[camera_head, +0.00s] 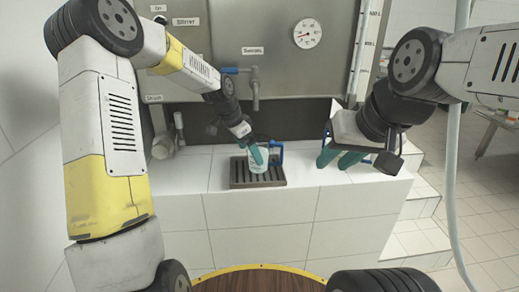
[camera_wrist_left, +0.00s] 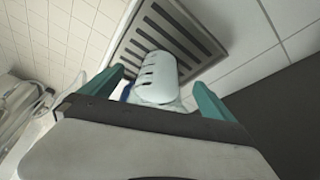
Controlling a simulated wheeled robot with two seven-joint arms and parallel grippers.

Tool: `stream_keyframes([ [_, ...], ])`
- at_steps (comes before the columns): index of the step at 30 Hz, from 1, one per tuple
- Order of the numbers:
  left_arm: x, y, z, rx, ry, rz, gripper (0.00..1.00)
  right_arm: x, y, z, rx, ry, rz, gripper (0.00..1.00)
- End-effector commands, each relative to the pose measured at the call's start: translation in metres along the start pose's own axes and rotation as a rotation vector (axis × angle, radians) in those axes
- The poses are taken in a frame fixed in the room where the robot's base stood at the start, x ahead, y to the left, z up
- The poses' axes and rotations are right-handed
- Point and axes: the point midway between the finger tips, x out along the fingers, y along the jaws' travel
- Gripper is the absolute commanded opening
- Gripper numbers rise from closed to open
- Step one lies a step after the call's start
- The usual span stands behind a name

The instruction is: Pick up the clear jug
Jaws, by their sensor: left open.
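The clear jug (camera_head: 254,166) stands upright on the dark slotted drip tray (camera_head: 237,183) on the white tiled counter. What looks like its blue handle (camera_head: 277,154) shows on its right side. My left gripper (camera_head: 259,154) is at the jug from above, its teal fingers partly overlapping it. In the left wrist view the left gripper (camera_wrist_left: 157,76) is open, with the pale, see-through jug (camera_wrist_left: 158,80) between its two fingers; contact cannot be told. My right gripper (camera_head: 338,160) is open and empty over the counter, right of the tray.
Behind the counter is a steel tank with a blue-handled tap (camera_head: 254,88) above the jug and a round gauge (camera_head: 307,34). A white fitting (camera_head: 163,145) is at the counter's left. The counter (camera_head: 310,192) is clear around the tray. A pale hose (camera_head: 455,170) hangs at right.

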Motion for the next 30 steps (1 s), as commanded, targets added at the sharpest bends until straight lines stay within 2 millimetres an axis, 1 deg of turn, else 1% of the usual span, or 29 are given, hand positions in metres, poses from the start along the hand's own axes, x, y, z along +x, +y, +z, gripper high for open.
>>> stream_keyframes([
  [5, 0.006, 0.001, -0.015, 0.003, 0.000, 0.000, 1.00, 0.000, 0.000, 0.000, 0.000, 0.000, 0.000, 0.33],
  [9, 0.016, 0.001, -0.038, 0.003, 0.000, 0.001, 1.00, 0.000, 0.000, 0.000, 0.000, 0.000, 0.000, 0.33],
  [12, 0.032, 0.001, -0.035, 0.000, -0.002, 0.002, 1.00, 0.000, 0.000, 0.000, 0.000, 0.000, 0.000, 0.33],
  [15, 0.041, 0.000, -0.035, 0.000, -0.001, 0.000, 1.00, 0.000, 0.000, 0.000, 0.000, 0.000, 0.000, 0.33],
  [18, 0.044, 0.000, -0.036, 0.000, 0.000, -0.001, 1.00, 0.000, 0.000, 0.000, 0.000, 0.000, 0.000, 0.33],
  [23, 0.044, 0.000, -0.035, 0.000, 0.000, -0.001, 1.00, 0.000, 0.000, 0.000, 0.000, 0.000, 0.000, 0.33],
  [24, 0.044, 0.000, -0.035, 0.000, 0.000, -0.001, 0.98, 0.000, 0.000, 0.000, 0.000, 0.000, 0.000, 0.33],
  [26, 0.044, 0.000, -0.035, 0.000, 0.000, -0.001, 0.86, 0.000, 0.000, 0.000, 0.000, 0.000, 0.000, 0.33],
  [30, 0.044, 0.000, -0.035, -0.001, 0.000, -0.001, 0.59, 0.000, 0.000, 0.000, 0.000, 0.000, 0.000, 0.33],
])
